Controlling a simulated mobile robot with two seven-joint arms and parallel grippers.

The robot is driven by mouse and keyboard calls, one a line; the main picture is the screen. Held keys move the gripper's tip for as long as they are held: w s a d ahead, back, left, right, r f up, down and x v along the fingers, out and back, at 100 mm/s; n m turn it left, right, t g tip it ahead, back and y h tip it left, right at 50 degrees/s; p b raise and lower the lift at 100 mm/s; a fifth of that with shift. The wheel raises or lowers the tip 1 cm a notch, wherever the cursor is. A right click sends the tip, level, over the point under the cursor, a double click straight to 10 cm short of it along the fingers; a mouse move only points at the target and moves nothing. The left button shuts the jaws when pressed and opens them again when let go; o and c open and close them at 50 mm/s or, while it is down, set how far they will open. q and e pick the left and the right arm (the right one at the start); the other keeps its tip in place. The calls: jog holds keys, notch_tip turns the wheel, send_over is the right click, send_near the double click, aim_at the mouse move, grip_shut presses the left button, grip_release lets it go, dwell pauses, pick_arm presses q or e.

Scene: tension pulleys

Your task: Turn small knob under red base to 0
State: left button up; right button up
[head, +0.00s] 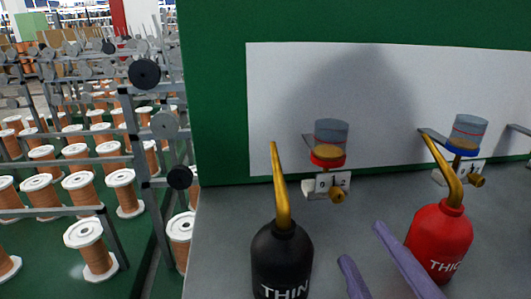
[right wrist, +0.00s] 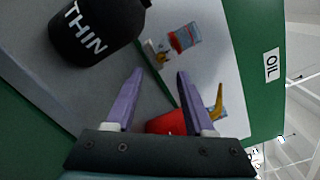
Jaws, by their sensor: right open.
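The red base (head: 327,160) sits under a clear cup with amber contents, mounted by the board. Below it is a white dial plate (head: 318,184) marked 0, 1 and 2. The small brass knob (head: 338,195) is at the plate's right, below the 2; its exact setting is hard to tell. My right gripper (head: 362,242) has purple fingers, open and empty, below and to the right of the knob, apart from it. In the right wrist view the red base (right wrist: 175,42) and its cup lie beyond the open fingers (right wrist: 160,72). My left gripper is not in view.
A black THIN oil can (head: 282,258) stands left of my right gripper, a red THICK can (head: 441,240) to its right. A similar cup with a blue base (head: 462,151) is further right. Racks of copper spools (head: 78,155) stand at left.

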aim_at(339, 198)
jog(key=shift+w+d, duration=0.15)
jog(key=shift+w, duration=0.55)
jog(key=w, duration=0.8)
jog(key=shift+w+b, duration=0.1)
jog(key=shift+b, duration=0.2)
grip_shut()
